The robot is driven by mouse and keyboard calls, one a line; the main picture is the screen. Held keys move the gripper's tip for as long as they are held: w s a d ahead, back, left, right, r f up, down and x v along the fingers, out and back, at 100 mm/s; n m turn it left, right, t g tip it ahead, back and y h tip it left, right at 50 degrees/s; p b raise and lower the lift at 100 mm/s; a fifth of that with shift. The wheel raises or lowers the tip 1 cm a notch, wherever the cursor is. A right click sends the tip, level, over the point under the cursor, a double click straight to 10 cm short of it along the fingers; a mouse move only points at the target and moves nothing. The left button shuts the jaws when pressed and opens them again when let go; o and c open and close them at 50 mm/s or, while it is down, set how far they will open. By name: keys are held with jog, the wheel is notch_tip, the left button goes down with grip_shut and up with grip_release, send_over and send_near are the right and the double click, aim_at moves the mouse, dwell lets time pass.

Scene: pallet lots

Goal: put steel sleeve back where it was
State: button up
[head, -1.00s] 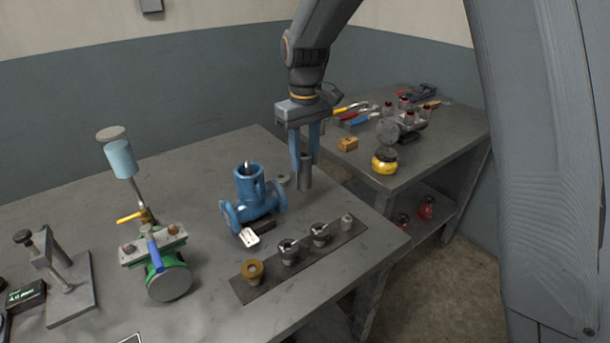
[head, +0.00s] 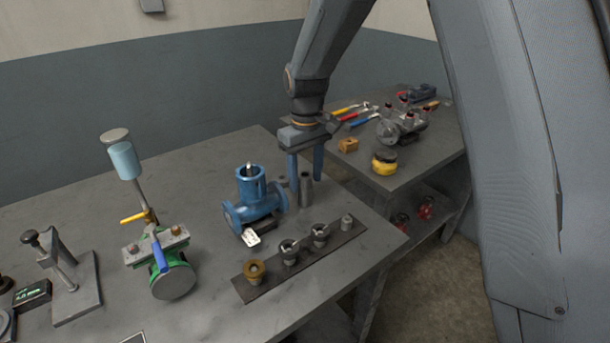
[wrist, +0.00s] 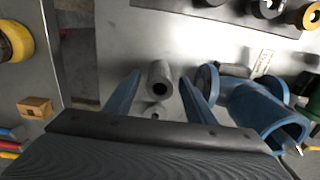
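The steel sleeve (head: 306,192), a plain grey tube, stands upright on the grey workbench (head: 215,170), right of the blue valve body (head: 255,200). In the wrist view the sleeve (wrist: 160,72) shows its dark bore between my two blue fingers. My gripper (head: 305,178) is open around the upper part of the sleeve, with a gap visible on each side in the wrist view (wrist: 160,88). A small flat steel ring (wrist: 155,110) lies on the bench beside the sleeve; in the head view it is partly hidden by a finger.
A dark rail (head: 300,262) with a brass bushing and several steel parts lies in front, near the bench edge. A green valve (head: 172,275) and a small press (head: 70,285) stand left. A second bench (head: 425,160) with tools and a yellow-black piece (head: 385,162) stands behind right.

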notch_tip(320, 180, up, 12)
jog(key=b, duration=0.3)
jog(key=s+d+f+m, duration=0.3)
jog(key=s+d+f, duration=0.3)
jog(key=s, duration=0.5)
jog(key=s+d+f+m, duration=0.3)
jog(key=s+d+f, duration=0.4)
jog(key=s+d, duration=0.4)
jog(key=shift+s+f+m+t, duration=0.25)
jog(key=shift+s+m+t, duration=0.05)
jog(key=shift+m, duration=0.1)
